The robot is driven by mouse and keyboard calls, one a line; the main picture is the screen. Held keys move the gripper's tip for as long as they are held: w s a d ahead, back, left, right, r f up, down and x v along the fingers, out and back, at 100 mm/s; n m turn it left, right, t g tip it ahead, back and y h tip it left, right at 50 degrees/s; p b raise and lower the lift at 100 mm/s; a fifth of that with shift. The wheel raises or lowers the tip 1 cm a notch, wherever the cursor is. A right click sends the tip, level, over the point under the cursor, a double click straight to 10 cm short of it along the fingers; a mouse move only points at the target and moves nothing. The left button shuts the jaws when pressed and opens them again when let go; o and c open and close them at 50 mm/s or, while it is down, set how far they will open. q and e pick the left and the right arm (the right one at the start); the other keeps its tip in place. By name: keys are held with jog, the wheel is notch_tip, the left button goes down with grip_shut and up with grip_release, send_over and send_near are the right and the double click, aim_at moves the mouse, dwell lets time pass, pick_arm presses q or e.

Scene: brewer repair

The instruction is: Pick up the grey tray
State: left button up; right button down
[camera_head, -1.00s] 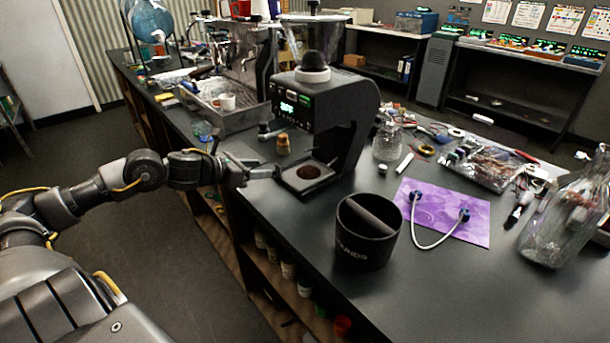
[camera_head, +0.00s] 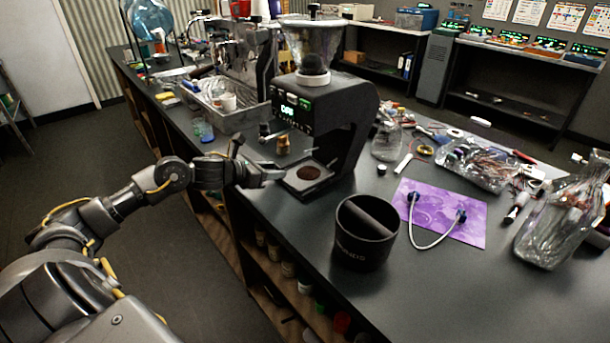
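The grey tray (camera_head: 325,182) sits at the foot of the black coffee grinder (camera_head: 335,115), with a dark round patch of brown grounds on it. My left gripper (camera_head: 258,160) is at the tray's left side. Its fingers are spread apart, one pointing up and one reaching toward the tray's left edge. Nothing shows between the fingers. The lower fingertip is very close to the tray; I cannot tell whether it touches. My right gripper is not in view.
A black knock bin (camera_head: 363,250) stands in front, beside a purple mat (camera_head: 470,225) with a white cable. A small brown-topped tamper (camera_head: 283,144) stands behind the gripper. An espresso machine (camera_head: 240,85) is farther back. The front right of the dark counter (camera_head: 450,300) is clear.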

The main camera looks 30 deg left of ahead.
pick_arm(q)
grip_shut()
jog(key=shift+r, duration=0.1)
